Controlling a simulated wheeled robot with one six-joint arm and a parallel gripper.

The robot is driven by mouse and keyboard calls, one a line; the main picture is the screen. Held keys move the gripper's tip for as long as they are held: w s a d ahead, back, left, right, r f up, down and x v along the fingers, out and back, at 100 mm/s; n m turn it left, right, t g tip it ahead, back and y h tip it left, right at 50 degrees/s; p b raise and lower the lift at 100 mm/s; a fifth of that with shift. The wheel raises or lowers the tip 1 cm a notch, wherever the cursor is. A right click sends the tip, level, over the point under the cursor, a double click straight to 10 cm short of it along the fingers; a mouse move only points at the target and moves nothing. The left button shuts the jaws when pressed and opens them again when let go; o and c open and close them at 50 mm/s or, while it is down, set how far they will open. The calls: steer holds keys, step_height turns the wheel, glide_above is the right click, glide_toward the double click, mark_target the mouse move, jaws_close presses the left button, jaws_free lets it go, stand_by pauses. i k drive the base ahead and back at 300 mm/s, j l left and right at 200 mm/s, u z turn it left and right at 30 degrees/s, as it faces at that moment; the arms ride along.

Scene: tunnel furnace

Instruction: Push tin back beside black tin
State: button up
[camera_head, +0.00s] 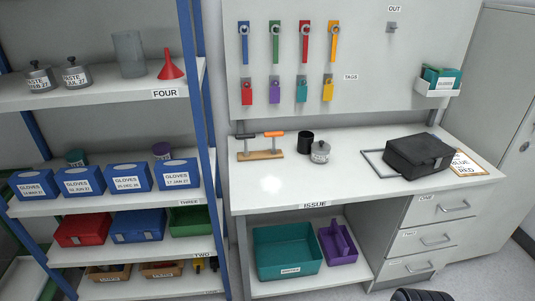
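My gripper's fingers are not in view. A dark rounded shape, possibly part of my arm, shows at the bottom edge, well below the bench top.
A stand (260,155) with an orange-handled tool is left of the tins. A black case (418,155), thin dark frame and clipboard (466,165) lie to the right. The bench front is clear. Two similar silver tins (76,74) stand on the shelf marked FOUR.

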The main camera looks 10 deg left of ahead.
mark_target(319, 158)
steer(key=u, duration=0.15)
steer(key=i+l+u, duration=0.15)
steer(key=i, duration=0.3)
steer(key=i+l+u, duration=0.1)
steer(key=i+l, duration=0.15)
steer(key=i, duration=0.15)
steer(key=i+l+u, duration=0.15)
steer(key=i, duration=0.3)
steer(key=l, duration=0.1)
